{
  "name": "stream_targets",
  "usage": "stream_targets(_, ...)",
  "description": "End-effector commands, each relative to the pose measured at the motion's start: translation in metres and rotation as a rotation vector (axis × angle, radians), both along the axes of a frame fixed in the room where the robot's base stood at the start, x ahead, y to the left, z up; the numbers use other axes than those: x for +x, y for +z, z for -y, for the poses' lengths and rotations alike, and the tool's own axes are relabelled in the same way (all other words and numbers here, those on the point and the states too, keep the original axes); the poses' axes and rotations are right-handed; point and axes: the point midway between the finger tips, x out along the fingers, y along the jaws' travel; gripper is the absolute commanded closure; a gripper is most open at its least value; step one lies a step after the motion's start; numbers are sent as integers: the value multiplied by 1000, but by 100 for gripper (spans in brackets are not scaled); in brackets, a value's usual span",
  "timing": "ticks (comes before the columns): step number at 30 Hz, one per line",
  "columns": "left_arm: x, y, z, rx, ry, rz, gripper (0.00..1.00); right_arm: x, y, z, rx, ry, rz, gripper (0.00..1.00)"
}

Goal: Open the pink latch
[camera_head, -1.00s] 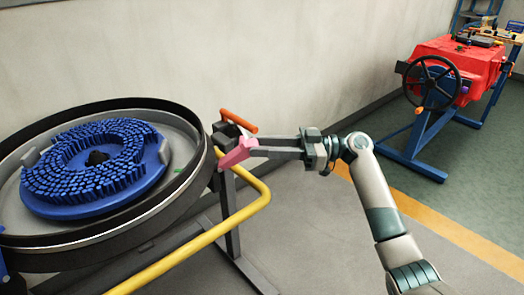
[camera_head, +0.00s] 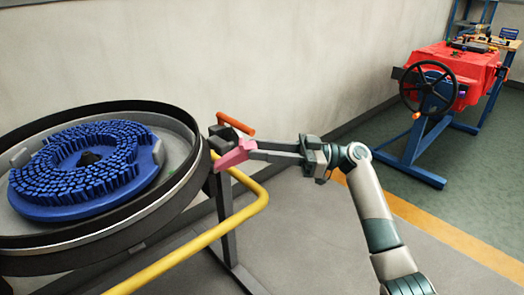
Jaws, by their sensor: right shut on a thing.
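The pink latch (camera_head: 233,155) sits at the right rim of the round scrubber tank (camera_head: 178,200), below an orange handle (camera_head: 236,124) and beside a dark block. My right gripper (camera_head: 254,152) reaches in from the right, with its fingers pointing left. It is shut on the pink latch, at the latch's right end. The fingers hide part of that end. My left gripper does not show.
A blue brush (camera_head: 84,168) lies inside the tank. A yellow rail (camera_head: 205,238) runs in front of the tank, below my gripper. A pale wall (camera_head: 300,60) stands behind. A red machine (camera_head: 455,70) with a black handwheel (camera_head: 428,88) stands at the back right.

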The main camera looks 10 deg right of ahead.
Motion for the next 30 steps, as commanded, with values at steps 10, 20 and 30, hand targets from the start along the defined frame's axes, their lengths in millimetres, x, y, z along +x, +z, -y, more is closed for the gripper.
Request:
stream_targets(10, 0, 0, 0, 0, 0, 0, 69, 0, -1, 1, 1, 0, -2, 52)
stream_targets(20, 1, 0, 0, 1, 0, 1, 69, 0, -1, 1, 0, 0, -1, 52)
stream_targets(30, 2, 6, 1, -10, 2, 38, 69, -2, -6, 30, -1, -2, -2, 52)
